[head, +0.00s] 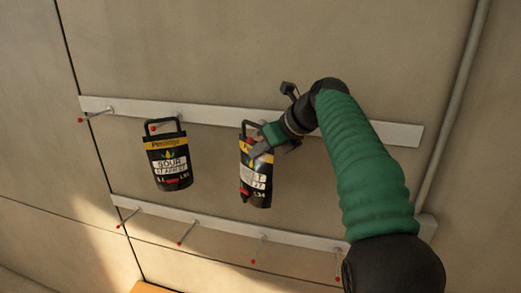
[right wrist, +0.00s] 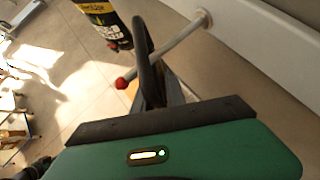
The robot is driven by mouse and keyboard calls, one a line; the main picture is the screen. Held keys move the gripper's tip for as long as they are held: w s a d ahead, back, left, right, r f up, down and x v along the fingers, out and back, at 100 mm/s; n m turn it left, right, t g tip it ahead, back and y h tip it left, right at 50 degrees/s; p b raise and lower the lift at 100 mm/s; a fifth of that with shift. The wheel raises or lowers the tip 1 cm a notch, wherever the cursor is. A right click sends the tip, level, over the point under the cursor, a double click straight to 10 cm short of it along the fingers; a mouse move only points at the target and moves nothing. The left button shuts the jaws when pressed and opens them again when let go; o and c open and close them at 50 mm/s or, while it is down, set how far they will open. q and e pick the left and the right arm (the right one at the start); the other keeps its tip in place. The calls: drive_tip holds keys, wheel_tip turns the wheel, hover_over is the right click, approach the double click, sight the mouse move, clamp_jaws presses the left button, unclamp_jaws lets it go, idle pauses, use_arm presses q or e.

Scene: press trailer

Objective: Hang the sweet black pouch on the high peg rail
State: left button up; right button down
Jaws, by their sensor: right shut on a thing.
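A black pouch (head: 256,185) with a yellow band and a partly covered white label is upright in front of the high peg rail (head: 215,113). My right gripper (head: 270,142) is shut on it near its top, from the right. Its black loop handle (right wrist: 148,50) rises from the jaws in the right wrist view. A red-tipped peg (right wrist: 160,52) crosses the handle there; I cannot tell whether it passes through the loop. A second black pouch (head: 170,165), marked SOUR, hangs by its handle at the high rail to the left. My left gripper is out of view.
The low peg rail (head: 215,228) below has several red-tipped pegs and no pouch. The leftmost high peg (head: 96,115) is bare. A vertical pipe (head: 455,100) runs down the wall at right. The SOUR pouch also shows in the right wrist view (right wrist: 108,22).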

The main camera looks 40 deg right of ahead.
drive_tip(key=shift+w+a+f, duration=0.1)
drive_tip(key=shift+a, duration=0.05)
drive_tip(key=shift+w+f, duration=0.2)
drive_tip(key=shift+f, duration=0.2)
idle(0.4)
drive_tip(key=c, duration=1.3)
unclamp_jaws()
drive_tip(key=shift+s, duration=0.15)
drive_tip(key=shift+f, duration=0.2)
drive_tip(key=b+v, duration=0.1)
drive_tip(key=v, duration=0.4)
drive_tip(key=shift+s+r+b, duration=0.1)
drive_tip(key=shift+r+b, duration=0.1)
drive_tip(key=shift+b, duration=0.1)
drive_tip(key=p+v, duration=0.1)
drive_tip(key=v, duration=1)
drive_tip(key=shift+s+r, duration=0.15)
drive_tip(key=shift+s, duration=0.05)
